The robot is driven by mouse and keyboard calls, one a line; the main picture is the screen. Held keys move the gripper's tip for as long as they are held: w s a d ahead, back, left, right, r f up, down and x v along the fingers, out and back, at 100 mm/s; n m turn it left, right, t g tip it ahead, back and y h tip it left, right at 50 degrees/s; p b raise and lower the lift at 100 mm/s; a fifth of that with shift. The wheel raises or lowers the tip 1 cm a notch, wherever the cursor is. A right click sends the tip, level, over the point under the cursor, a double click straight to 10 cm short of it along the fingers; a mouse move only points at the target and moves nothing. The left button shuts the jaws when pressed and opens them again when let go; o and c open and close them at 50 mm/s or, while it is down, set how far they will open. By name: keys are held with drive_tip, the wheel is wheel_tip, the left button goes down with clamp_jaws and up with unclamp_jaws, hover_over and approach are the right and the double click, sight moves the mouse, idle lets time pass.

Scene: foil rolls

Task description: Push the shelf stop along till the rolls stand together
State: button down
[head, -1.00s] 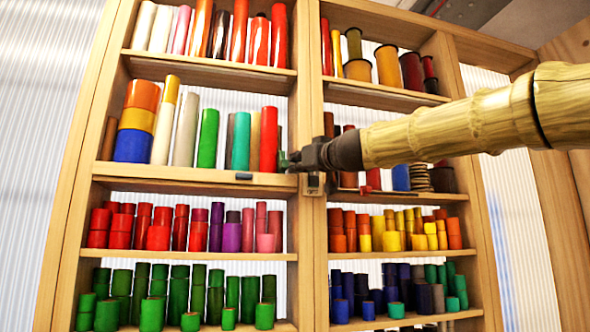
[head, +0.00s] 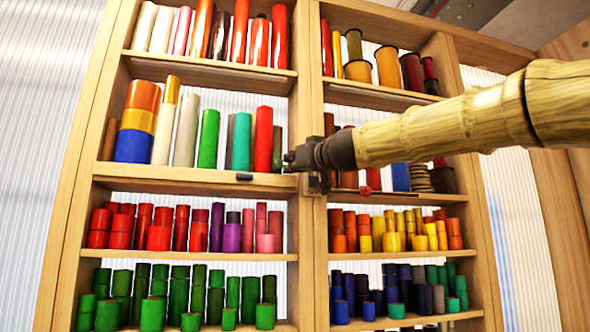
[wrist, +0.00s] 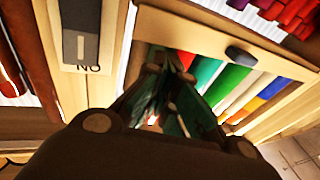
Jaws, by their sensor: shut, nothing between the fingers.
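The rolls stand on the second shelf from the top of the left bay, with blue-yellow-orange ones at left, then white, grey, green (head: 208,139), teal (head: 241,142) and red (head: 263,140). Some lean slightly. A dark green upright piece (head: 277,148), which looks like the shelf stop, stands right of the red roll. My gripper (head: 288,160) is shut and empty at its right side; I cannot tell whether they touch. In the wrist view my gripper (wrist: 172,85) points toward the shelf, hiding part of the stop and rolls.
A wooden upright (head: 311,120) divides the bays close to my gripper, with a small plate (wrist: 83,45) on it. A dark tab (head: 244,176) sits on the shelf's front edge. Shelves above and below hold many rolls.

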sight(278, 162)
drive_tip(key=shift+s+a, duration=0.1)
drive_tip(key=shift+a, duration=0.15)
drive_tip(key=shift+s+a, duration=0.15)
drive_tip(key=shift+a, duration=0.4)
drive_tip(key=shift+s+a, duration=0.25)
drive_tip(key=shift+a, duration=0.45)
drive_tip(key=shift+s+a, duration=0.1)
drive_tip(key=shift+a, duration=0.1)
drive_tip(key=shift+s+a, duration=0.15)
drive_tip(key=shift+a, duration=0.3)
drive_tip(key=shift+s+a, duration=0.25)
drive_tip(key=shift+a, duration=0.6)
drive_tip(key=shift+d+b, duration=0.15)
drive_tip(key=shift+b, duration=0.2)
drive_tip(key=shift+s+d+b, duration=0.25)
drive_tip(key=shift+s, duration=0.45)
drive_tip(key=shift+s+d+b, duration=0.2)
drive_tip(key=shift+s, duration=0.5)
drive_tip(key=shift+s+d+b, duration=0.25)
drive_tip(key=shift+s, duration=0.45)
